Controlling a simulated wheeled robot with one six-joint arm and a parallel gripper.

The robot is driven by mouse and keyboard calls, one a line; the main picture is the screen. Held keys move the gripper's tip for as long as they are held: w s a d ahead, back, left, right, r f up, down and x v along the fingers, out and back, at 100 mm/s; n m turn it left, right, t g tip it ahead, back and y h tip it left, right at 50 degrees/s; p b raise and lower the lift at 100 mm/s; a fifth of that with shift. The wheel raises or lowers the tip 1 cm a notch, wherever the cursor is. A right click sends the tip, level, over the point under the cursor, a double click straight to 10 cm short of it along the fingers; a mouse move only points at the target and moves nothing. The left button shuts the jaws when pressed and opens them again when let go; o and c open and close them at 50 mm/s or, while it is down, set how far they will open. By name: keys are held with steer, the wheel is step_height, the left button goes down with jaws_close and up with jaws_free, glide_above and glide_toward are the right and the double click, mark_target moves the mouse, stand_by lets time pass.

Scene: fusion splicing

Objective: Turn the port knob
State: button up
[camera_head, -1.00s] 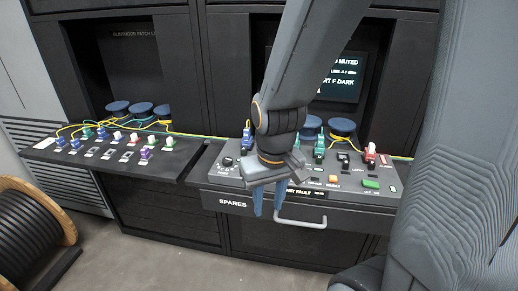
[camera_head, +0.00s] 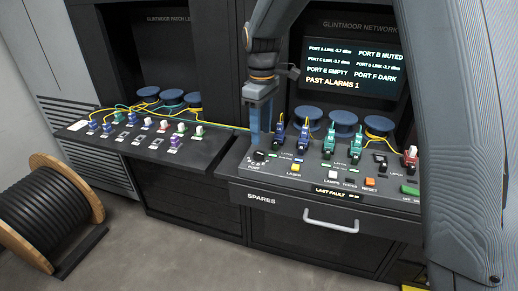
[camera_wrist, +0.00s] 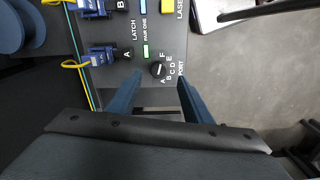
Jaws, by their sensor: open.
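The port knob (camera_head: 259,156) is a small black round dial at the left end of the right-hand console. In the wrist view the knob (camera_wrist: 158,70) has letters A to F around it and the word PORT beside it. My gripper (camera_head: 256,140) points down over the knob in the head view. In the wrist view my gripper (camera_wrist: 155,88) shows two blue fingers spread apart, one on each side of the knob's column, with nothing between them. I cannot tell how high the fingertips are above the panel.
Blue and green connectors (camera_head: 304,139) with yellow cables stand right of the knob. A yellow laser button (camera_head: 295,168) is close by. A screen (camera_head: 352,68) stands behind. A drawer handle (camera_head: 330,226) juts out in front. A cable spool (camera_head: 48,205) is on the floor.

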mark_target(259, 153)
steer(key=shift+w+a, duration=0.25)
steer(key=shift+a, duration=0.1)
steer(key=shift+f+n, duration=0.3)
steer(key=shift+f+p, duration=1.15)
steer(key=shift+f, duration=2.35)
steer(key=c, duration=1.1)
